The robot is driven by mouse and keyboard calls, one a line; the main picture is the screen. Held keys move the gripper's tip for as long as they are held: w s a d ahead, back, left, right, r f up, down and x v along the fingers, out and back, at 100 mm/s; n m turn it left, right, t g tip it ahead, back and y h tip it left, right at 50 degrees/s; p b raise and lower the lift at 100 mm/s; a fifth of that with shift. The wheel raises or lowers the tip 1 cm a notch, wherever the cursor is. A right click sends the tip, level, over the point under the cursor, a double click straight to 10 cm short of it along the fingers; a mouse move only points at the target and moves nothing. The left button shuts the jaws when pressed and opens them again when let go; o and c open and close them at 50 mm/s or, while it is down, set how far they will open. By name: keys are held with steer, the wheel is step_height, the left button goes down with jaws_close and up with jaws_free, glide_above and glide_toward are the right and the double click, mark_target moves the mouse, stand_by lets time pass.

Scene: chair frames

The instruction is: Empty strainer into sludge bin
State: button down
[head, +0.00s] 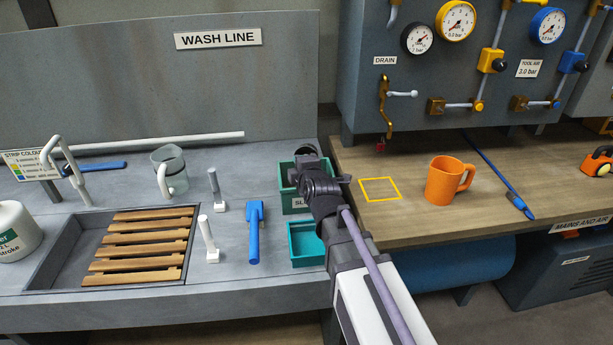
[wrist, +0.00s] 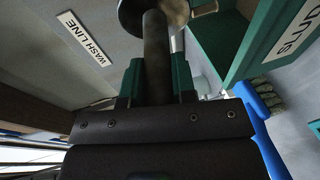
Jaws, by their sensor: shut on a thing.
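My gripper (head: 312,178) is at the green sludge bin (head: 291,206) in the head view, over its right side, and partly hides it. In the wrist view my gripper (wrist: 157,88) is shut on the strainer (wrist: 156,50), with green fingers on either side of its dark, upright-looking handle. The strainer's round metallic head shows at the top edge of that view, partly cut off. In the head view a dark round end, likely the strainer, shows above the bin's back. The bin, with its label, also shows at the wrist view's right (wrist: 250,35). Its contents are hidden.
A teal tray (head: 307,262) stands in front of the bin. A clear jug (head: 170,170) stands behind the slatted sink (head: 64,265). An orange mug (head: 443,182) stands on the right bench.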

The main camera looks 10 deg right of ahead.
steer(key=shift+w+d, duration=0.2)
steer(key=shift+w, duration=0.8)
